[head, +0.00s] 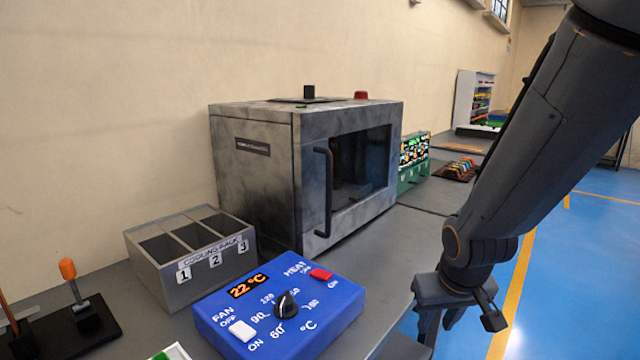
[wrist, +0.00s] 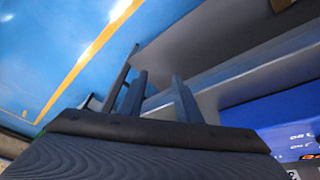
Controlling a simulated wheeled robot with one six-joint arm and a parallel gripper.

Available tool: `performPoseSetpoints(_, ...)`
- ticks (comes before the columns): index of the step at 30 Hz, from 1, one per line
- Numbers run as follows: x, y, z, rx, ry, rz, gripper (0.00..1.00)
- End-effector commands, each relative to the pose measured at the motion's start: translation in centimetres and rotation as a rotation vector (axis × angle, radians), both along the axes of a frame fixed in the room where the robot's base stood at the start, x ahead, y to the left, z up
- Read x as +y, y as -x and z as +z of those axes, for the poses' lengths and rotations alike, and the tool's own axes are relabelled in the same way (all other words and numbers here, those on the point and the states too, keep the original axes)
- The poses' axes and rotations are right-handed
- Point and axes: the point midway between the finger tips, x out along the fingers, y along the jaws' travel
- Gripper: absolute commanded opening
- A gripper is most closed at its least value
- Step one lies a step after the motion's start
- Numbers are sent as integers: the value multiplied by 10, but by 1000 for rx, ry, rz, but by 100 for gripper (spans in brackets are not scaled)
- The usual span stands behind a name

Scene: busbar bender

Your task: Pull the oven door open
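The oven (head: 252,180) is a scuffed grey metal box on the bench in the head view. Its door (head: 345,220) is shut, with a dark window and a black vertical bar handle (head: 325,192) on the door's left side. My gripper (head: 438,328) hangs low at the right, beside the bench's front edge, well apart from the handle. Its fingers point down and stand apart with nothing between them. In the wrist view the gripper (wrist: 158,88) shows spaced fingers over the floor and bench edge. The oven is not visible there.
A blue control box (head: 330,322) with a knob and a 22 °C display sits in front of the oven. A cooling rack (head: 165,285) with three numbered slots stands left of it. A green box (head: 412,178) is behind the oven. The blue floor at right is clear.

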Motion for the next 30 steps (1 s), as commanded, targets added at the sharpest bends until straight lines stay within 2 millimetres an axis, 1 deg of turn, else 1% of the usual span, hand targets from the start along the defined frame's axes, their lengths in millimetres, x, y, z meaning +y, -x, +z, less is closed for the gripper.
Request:
performPoseSetpoints(1, 4, -24, 8, -83, 1, 37, 31)
performPoseSetpoints(2, 7, -38, 12, -135, -3, 58, 31)
performPoseSetpoints(3, 12, -57, 20, -205, -9, 87, 31)
performPoseSetpoints(5, 21, -83, 32, -308, -20, 131, 31)
performPoseSetpoints(6, 29, -99, 41, -376, -35, 164, 31)
performPoseSetpoints(8, 43, -121, 57, -482, -65, 216, 31)
performPoseSetpoints(9, 54, -134, 68, -552, -92, 253, 31)
performPoseSetpoints(11, 71, -149, 86, -654, -138, 309, 31)
performPoseSetpoints(12, 83, -157, 99, -719, -174, 346, 31)
performPoseSetpoints(16, 120, -168, 137, -899, -302, 453, 31)
performPoseSetpoints(18, 135, -168, 155, -974, -369, 501, 31)
performPoseSetpoints(21, 150, -164, 174, -1051, -449, 549, 31)
performPoseSetpoints(24, 159, -160, 186, -1097, -500, 578, 31)
performPoseSetpoints(26, 162, -159, 190, -1112, -518, 587, 31)
performPoseSetpoints(30, 171, -166, 193, -1121, -529, 595, 31)
